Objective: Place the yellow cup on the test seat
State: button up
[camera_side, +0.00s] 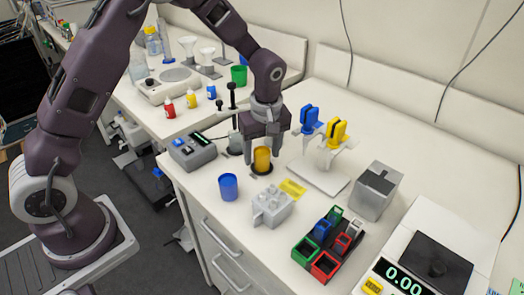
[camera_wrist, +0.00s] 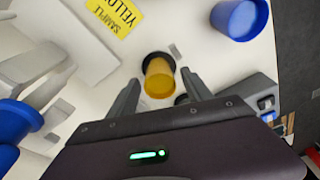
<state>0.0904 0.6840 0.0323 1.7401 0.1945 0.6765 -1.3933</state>
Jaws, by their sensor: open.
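The yellow cup (camera_side: 262,158) stands upright at the middle of the front bench, on or right above a black round seat (camera_side: 261,172). In the wrist view the yellow cup (camera_wrist: 159,82) partly covers the black seat (camera_wrist: 156,57). My gripper (camera_side: 263,152) is open, with one finger on each side of the cup. In the wrist view, gaps show between the cup and both fingers of my gripper (camera_wrist: 160,84). Whether the cup's base rests fully on the seat is hard to tell.
A blue cup (camera_side: 228,187) stands to the left front. A grey block (camera_side: 272,205) and a yellow label (camera_side: 292,189) lie in front. A control box (camera_side: 192,152) is to the left. A stand with blue and yellow pipettes (camera_side: 337,133) is close on the right.

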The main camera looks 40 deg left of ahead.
notch_tip(320, 180, up, 12)
jog(key=d, duration=0.1)
jog(key=shift+s+d+r, duration=0.15)
jog(key=shift+s+d, duration=0.15)
jog(key=shift+s, duration=0.1)
jog(key=s+a+r+m+t+h, duration=0.1)
jog(key=s+r+m+t, duration=0.2)
jog(key=s+r+m, duration=0.65)
jog(key=s+f+m+t, duration=0.1)
jog(key=s+m, duration=0.3)
jog(key=s, duration=1.2)
jog(key=shift+s+f+t+h, duration=0.3)
jog(key=shift+s+f+t, duration=0.05)
jog(key=shift+s+t, duration=0.05)
